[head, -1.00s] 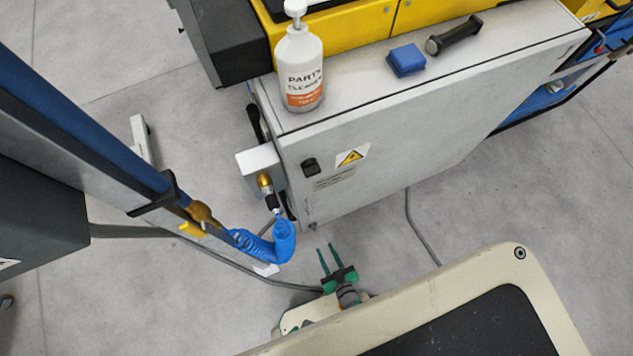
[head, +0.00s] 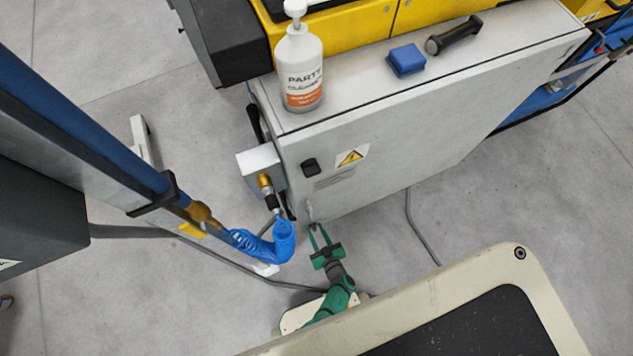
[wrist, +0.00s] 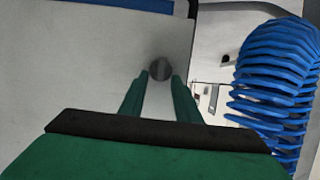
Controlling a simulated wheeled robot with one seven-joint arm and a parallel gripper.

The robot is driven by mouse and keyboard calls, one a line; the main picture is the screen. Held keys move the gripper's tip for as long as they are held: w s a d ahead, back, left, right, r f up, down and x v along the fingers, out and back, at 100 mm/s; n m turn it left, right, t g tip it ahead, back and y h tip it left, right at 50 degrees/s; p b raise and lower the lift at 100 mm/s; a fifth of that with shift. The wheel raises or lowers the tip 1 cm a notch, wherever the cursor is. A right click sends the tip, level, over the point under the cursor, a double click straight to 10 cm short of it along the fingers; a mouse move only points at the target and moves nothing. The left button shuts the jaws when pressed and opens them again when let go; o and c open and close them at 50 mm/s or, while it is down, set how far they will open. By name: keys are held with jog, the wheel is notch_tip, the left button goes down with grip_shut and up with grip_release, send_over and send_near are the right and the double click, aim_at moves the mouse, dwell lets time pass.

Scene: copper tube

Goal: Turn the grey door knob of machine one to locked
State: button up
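The grey door knob (wrist: 160,70) is a small dark round knob on the pale cabinet door (wrist: 85,70) in the wrist view. In the head view the door (head: 400,150) is the cabinet's front, and the knob is too small to make out clearly near its lower left corner. My green gripper (head: 318,232) is at that lower left part of the door. In the wrist view my gripper (wrist: 160,78) is open, its two fingertips on either side of the knob in the picture. I cannot tell whether they touch it.
A blue coiled hose (head: 270,245) hangs close to the left of my gripper; it also fills the right of the wrist view (wrist: 275,85). A black switch (head: 310,167) is higher on the door. A bottle (head: 301,70) stands on the cabinet. Floor to the right is clear except for a cable (head: 418,225).

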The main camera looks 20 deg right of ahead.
jog(key=shift+c, duration=0.6)
grip_shut()
jog(key=shift+a+f+n+t+h, duration=0.1)
jog(key=shift+a+n+h, duration=0.15)
jog(key=shift+n+h, duration=0.5)
jog(key=shift+a+f+n+t+h, duration=0.1)
jog(key=shift+a+n+h, duration=0.3)
jog(key=shift+n, duration=0.65)
jog(key=shift+a+f+n+t+h, duration=0.1)
jog(key=shift+a+n+h, duration=0.05)
jog(key=shift+n+h, duration=0.65)
jog(key=shift+a+n, duration=0.1)
jog(key=shift+n, duration=0.4)
jog(key=shift+o, duration=0.6)
grip_release()
